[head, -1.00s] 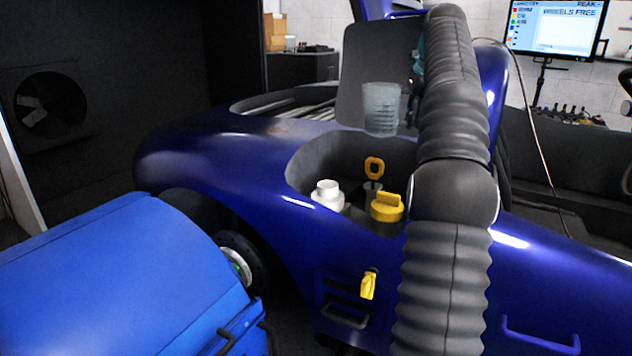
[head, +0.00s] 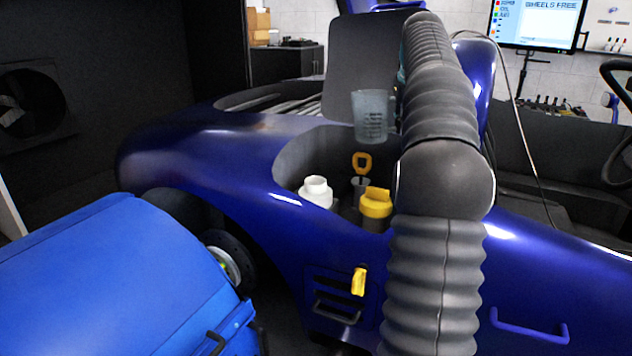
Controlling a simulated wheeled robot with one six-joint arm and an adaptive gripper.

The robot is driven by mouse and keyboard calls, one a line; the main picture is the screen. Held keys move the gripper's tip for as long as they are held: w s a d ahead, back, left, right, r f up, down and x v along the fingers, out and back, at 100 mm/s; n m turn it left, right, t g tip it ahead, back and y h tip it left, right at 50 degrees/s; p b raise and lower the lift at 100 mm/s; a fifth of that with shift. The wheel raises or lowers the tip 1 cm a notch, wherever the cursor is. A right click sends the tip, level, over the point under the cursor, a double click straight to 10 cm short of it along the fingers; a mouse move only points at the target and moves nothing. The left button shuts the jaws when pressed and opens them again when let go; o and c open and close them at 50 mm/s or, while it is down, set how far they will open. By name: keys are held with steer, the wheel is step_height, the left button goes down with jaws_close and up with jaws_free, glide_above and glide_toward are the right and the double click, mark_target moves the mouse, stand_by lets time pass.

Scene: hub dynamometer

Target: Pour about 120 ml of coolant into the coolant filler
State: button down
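A translucent grey-blue measuring jug (head: 371,117) with dark markings hangs in the air above the far side of the open engine bay. It looks about upright; I cannot tell the liquid level in it. My arm crosses the view right of it. My gripper is mostly hidden behind the arm, with a teal bit (head: 402,75) showing; the jug is held up at its end, fingers not clear. A white neck on a white tank (head: 316,190), apparently the coolant filler, stands in the bay, below and left of the jug, apart from it. I cannot see into its mouth.
A yellow cap (head: 376,202) and an orange dipstick loop (head: 362,163) stand right of the white tank. The blue car body (head: 215,160) surrounds the bay, with a raised dark panel (head: 365,65) behind. A blue case (head: 120,280) fills the front left.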

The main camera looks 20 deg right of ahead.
mark_target(357, 138)
step_height(357, 138, down, 11)
steer(key=h+b, duration=0.1)
steer(key=b, duration=0.8)
steer(key=w+a+r+g+h, duration=0.1)
steer(key=r+h, duration=0.1)
steer(key=w+a+r+n+g+h+p, duration=0.1)
steer(key=a+r+h, duration=0.1)
steer(key=a+r+g+h+p, duration=0.1)
steer(key=shift+w+a+r+n+g+h, duration=0.2)
steer(key=shift+w+r+n+g+h, duration=0.1)
steer(key=shift+w+r+g+h, duration=0.1)
steer(key=shift+w+a+r+g+h+p, duration=0.2)
steer(key=shift+r+g+h+p, duration=0.1)
steer(key=shift+r+h+p, duration=0.15)
steer(key=shift+a+r+h, duration=0.1)
steer(key=shift+r+h, duration=0.25)
steer(key=shift+r, duration=0.05)
steer(key=shift+w+a+r+n+g+h+b, duration=0.2)
steer(key=shift+w+a+n+g+h+b, duration=0.25)
steer(key=shift+h, duration=0.45)
steer(key=shift+w+a+n+g+h+b, duration=0.3)
steer(key=shift+a+h+b, duration=0.25)
steer(key=shift+b, duration=0.25)
stand_by(0.7)
steer(key=shift+w+a+f+g+h+b, duration=0.15)
steer(key=shift+w+a+f+h+b, duration=0.2)
steer(key=shift+a+h+b, duration=0.25)
steer(key=shift+w+a+f+g+h+b, duration=0.1)
steer(key=shift+w+a+f+h+b, duration=0.2)
steer(key=shift+a+b, duration=0.35)
